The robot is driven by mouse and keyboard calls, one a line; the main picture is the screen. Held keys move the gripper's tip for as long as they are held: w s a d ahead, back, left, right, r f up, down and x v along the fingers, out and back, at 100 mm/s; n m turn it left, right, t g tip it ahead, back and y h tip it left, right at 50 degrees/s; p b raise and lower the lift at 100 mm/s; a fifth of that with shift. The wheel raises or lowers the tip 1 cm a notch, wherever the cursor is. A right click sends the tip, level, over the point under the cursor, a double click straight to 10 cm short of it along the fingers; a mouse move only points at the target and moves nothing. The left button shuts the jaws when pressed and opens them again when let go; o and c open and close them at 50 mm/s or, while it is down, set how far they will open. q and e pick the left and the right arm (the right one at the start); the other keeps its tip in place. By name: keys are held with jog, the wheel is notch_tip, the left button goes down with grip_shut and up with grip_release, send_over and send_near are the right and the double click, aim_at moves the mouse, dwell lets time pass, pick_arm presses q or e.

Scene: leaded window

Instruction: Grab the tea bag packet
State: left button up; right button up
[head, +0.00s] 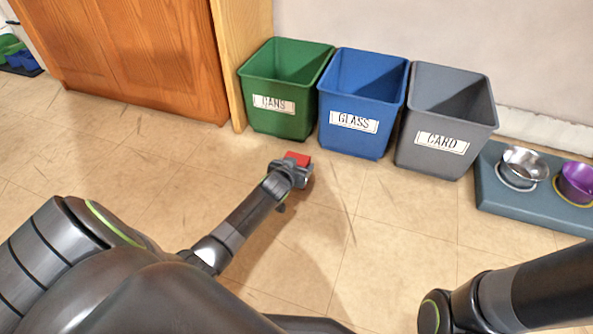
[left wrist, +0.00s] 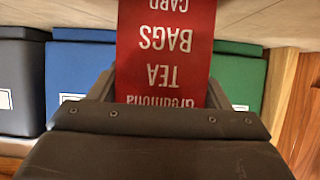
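The tea bag packet (head: 298,158) is a red box at the tip of my left gripper (head: 291,171) in the head view, in front of the green and blue bins. In the left wrist view the packet (left wrist: 166,50) stands between the two fingers, its white lettering "TEA BAGS" and "CARD" upside down. The fingers of the left gripper (left wrist: 162,95) lie against both sides of the packet and look shut on it. The packet's far end is cut off by the frame. My right gripper is out of view; only part of that arm shows at the lower right.
A green bin (head: 256,121) marked CANS, a blue bin (head: 347,143) marked GLASS and a grey bin (head: 430,160) marked CARD stand along the wall. A blue-grey stand (head: 522,207) with bowls is at the right. A wooden cabinet (head: 150,55) stands at the left. The tiled floor between is clear.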

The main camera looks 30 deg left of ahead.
pick_arm(q)
jog(key=c, duration=0.5)
jog(key=shift+r, duration=0.15)
